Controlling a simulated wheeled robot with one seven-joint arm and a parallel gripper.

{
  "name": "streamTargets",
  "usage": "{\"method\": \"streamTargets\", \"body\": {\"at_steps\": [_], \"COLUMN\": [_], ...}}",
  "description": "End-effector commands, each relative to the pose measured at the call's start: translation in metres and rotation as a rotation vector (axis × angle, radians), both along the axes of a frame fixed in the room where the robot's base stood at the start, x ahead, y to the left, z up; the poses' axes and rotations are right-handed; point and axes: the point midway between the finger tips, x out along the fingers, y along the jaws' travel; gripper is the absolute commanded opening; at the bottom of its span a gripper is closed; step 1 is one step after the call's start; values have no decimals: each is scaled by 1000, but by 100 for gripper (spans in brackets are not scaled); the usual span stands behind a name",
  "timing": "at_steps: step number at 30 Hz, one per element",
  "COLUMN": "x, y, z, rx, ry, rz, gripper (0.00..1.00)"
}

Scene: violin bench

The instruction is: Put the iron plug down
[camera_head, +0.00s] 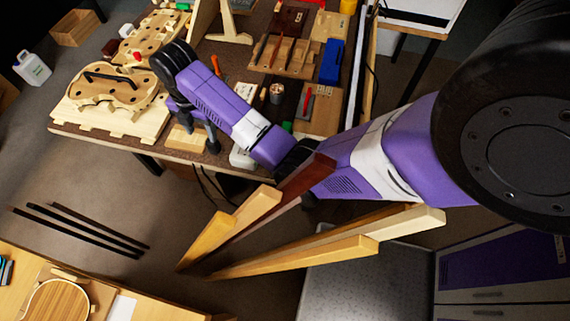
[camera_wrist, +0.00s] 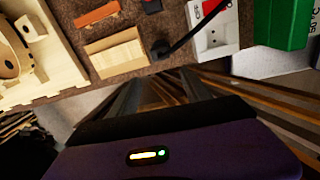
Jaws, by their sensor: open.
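My gripper (camera_head: 195,143) is at the front edge of the workbench (camera_head: 95,133) in the head view. Its fingers are apart, and in the wrist view nothing shows held between them. In the wrist view a black plug-like end (camera_wrist: 161,48) on a thick black lead lies on the brown bench top, just beyond the fingers. I take it for the iron plug; it looks apart from the fingers. A white box (camera_wrist: 212,42) with a red switch and socket holes stands right of it. The lead runs up in front of this box. The plug cannot be made out in the head view.
A pale wooden block (camera_wrist: 117,55) lies left of the plug, and a green box (camera_wrist: 280,22) stands right of the white box. A violin body (camera_head: 112,87) lies at the bench's left. Wooden bars (camera_head: 290,262) stand below my arm.

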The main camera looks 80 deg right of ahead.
Motion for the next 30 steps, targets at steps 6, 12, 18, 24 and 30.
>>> {"method": "streamTargets", "body": {"at_steps": [6,12,18,24,30], "x": [-26,-64,-116,-174,-231], "y": [67,119,157,182,195], "z": [-70,-101,-102,-73,-18], "rx": [24,86,188,329,517], "ry": [-179,-362,-531,-690,-825], "rz": [-220,-447,-668,-867,-1036], "gripper": [56,56,56,56,56]}}
